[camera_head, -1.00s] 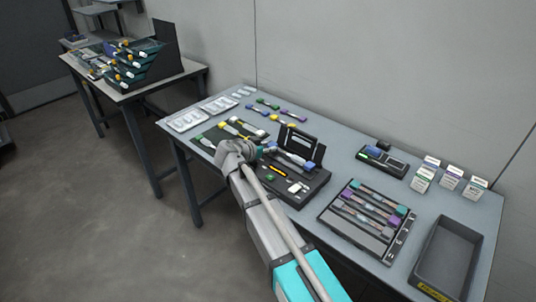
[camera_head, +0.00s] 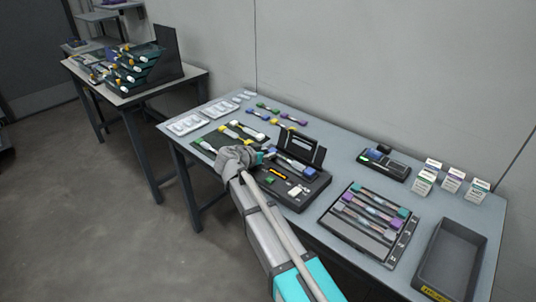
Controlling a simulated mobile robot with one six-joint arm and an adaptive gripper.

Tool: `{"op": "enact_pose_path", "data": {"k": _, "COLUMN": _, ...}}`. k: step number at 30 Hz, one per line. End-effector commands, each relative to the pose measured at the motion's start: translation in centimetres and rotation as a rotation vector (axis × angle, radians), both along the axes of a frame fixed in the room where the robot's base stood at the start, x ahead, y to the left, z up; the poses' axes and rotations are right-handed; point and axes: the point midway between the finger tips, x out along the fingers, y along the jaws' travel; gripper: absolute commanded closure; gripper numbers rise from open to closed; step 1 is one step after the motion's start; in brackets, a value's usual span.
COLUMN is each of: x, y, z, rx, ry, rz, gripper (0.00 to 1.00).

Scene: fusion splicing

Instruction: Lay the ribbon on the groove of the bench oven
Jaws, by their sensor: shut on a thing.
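A black device with a raised lid (camera_head: 301,149), which looks like the bench oven, stands at the middle of the long table. A thin ribbon (camera_head: 286,163) with a teal end at the left and a blue end (camera_head: 309,173) at the right runs along the device just in front of the lid. My gripper (camera_head: 256,158) is at the device's left side, shut on the ribbon near its teal end. The fingers are small and partly hidden by my wrist. I cannot tell whether the ribbon rests in the groove or is just above it.
A rack of ribbons (camera_head: 396,251) and a grey bin (camera_head: 426,278) are at the right. A small black device (camera_head: 397,171) with a green light and white boxes (camera_head: 452,180) stand behind. A dark mat (camera_head: 209,139) with connectors lies at the left.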

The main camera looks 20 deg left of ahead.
Motion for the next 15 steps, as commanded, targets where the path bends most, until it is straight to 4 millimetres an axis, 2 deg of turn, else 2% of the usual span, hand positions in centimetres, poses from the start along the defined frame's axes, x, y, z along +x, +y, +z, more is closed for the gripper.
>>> {"op": "enact_pose_path", "data": {"k": 1, "x": -0.27, "y": -0.27, "z": -0.6, "rx": -0.002, "ry": 0.01, "rz": -0.003, "gripper": 1.0}}
{"op": "enact_pose_path", "data": {"k": 7, "x": -0.41, "y": -0.42, "z": -0.82, "rx": -0.003, "ry": 0.014, "rz": -0.004, "gripper": 1.0}}
{"op": "enact_pose_path", "data": {"k": 8, "x": -0.44, "y": -0.44, "z": -0.85, "rx": -0.003, "ry": 0.014, "rz": -0.004, "gripper": 0.56}}
{"op": "enact_pose_path", "data": {"k": 12, "x": -0.52, "y": -0.54, "z": -0.93, "rx": -0.003, "ry": 0.014, "rz": -0.005, "gripper": 0.3}}
{"op": "enact_pose_path", "data": {"k": 15, "x": -0.58, "y": -0.6, "z": -0.98, "rx": -0.003, "ry": 0.014, "rz": -0.005, "gripper": 0.27}}
